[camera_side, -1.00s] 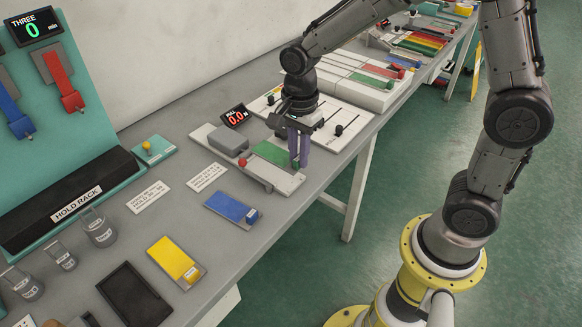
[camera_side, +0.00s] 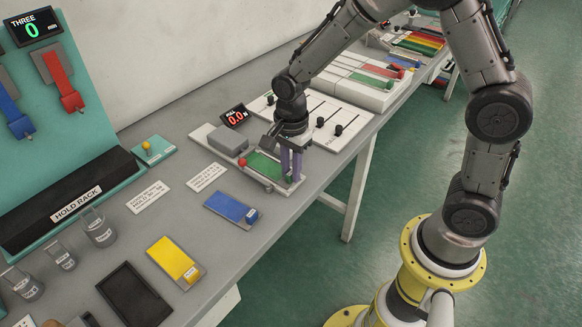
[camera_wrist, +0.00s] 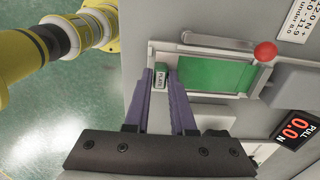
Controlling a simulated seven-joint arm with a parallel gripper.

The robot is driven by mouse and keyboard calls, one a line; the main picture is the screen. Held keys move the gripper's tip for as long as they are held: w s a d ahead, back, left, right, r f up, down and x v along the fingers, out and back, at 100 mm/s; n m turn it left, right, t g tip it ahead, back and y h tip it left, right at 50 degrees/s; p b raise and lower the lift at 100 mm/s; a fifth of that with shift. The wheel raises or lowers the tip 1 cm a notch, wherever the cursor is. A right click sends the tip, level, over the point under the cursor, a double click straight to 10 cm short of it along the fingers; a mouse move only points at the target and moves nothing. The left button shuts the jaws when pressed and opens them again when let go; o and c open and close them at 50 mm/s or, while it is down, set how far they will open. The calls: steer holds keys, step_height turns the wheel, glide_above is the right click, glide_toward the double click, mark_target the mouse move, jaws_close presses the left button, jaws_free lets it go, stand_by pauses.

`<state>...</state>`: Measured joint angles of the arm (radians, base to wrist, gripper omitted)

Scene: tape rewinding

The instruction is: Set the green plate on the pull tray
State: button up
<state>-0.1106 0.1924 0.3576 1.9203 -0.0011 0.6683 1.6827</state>
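The green plate (camera_side: 267,166) lies level at the pull tray (camera_side: 239,173), inside its pale frame. It also shows in the wrist view (camera_wrist: 212,74), with the tray's frame (camera_wrist: 215,52) around it. I cannot tell whether its underside touches the tray all over. My gripper (camera_side: 290,180) points down at the plate's right end.
A grey block (camera_side: 229,144) and a PULL display (camera_side: 234,116) reading 0.0 stand behind the tray. A blue plate (camera_side: 231,208) and a yellow plate (camera_side: 172,257) lie nearer the front. A slider panel (camera_side: 330,118) is close on the right.

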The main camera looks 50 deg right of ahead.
steer(key=o, duration=0.3)
steer(key=shift+o, duration=0.2)
steer(key=shift+r, duration=0.1)
step_height(320, 180, up, 12)
steer(key=shift+r, duration=0.2)
steer(key=s+d+r+n+t, duration=0.2)
steer(key=s+n, duration=0.7)
steer(key=s+d+r+n+t, duration=0.2)
steer(key=s+r+n+t, duration=0.1)
steer(key=s+n, duration=0.6)
steer(key=shift+s+t, duration=0.3)
steer(key=shift+s, duration=0.4)
steer(key=shift+r, duration=0.1)
